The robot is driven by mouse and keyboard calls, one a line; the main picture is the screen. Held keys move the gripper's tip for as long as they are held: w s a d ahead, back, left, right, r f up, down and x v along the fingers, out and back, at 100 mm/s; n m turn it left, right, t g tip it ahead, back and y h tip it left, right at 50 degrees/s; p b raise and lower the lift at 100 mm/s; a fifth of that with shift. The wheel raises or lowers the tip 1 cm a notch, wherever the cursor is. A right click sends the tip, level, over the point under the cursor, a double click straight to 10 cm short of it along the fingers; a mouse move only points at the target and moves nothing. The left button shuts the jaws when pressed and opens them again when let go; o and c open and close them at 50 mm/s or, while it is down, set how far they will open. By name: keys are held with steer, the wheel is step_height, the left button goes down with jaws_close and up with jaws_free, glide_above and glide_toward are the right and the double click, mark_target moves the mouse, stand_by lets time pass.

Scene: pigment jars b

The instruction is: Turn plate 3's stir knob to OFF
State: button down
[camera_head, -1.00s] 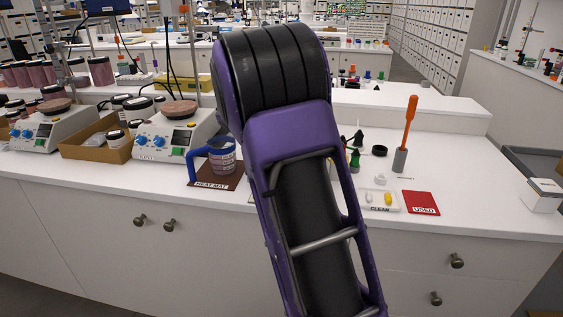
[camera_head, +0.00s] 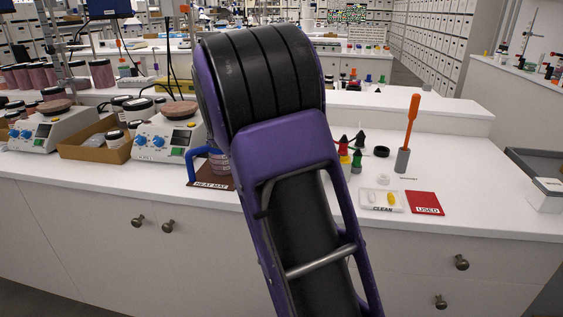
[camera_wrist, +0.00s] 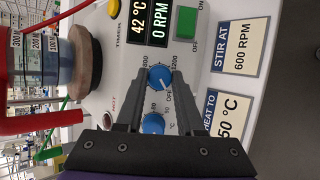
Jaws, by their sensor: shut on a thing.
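In the wrist view a white hot plate (camera_wrist: 107,45) fills the middle, turned sideways in the picture. Its display (camera_wrist: 150,23) reads 42 °C and 0 RPM. My gripper (camera_wrist: 161,79) is shut on the upper blue knob (camera_wrist: 159,76), the stir knob, with a finger on either side. The white mark on this knob seems to point toward the OFF label. A second blue knob (camera_wrist: 153,123), by the °C scale, sits between the fingers lower down. The plate's number is not readable. In the head view my arm hides the gripper and this plate.
A beaker (camera_wrist: 50,65) with red parts around it stands on the plate's round top (camera_wrist: 87,57). Labels "STIR AT 600 RPM" (camera_wrist: 239,46) and "HEAT TO 50 °C" (camera_wrist: 228,118) lie beside the knobs. Two other hot plates (camera_head: 150,143) (camera_head: 37,133) stand at left.

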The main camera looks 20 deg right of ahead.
stand_by(0.3)
steer(key=c, duration=0.5)
jaws_free()
steer(key=shift+r, duration=0.1)
steer(key=p+v, duration=0.2)
steer(key=v, duration=1.5)
steer(key=shift+s+a+r, duration=0.1)
steer(key=shift+a, duration=0.05)
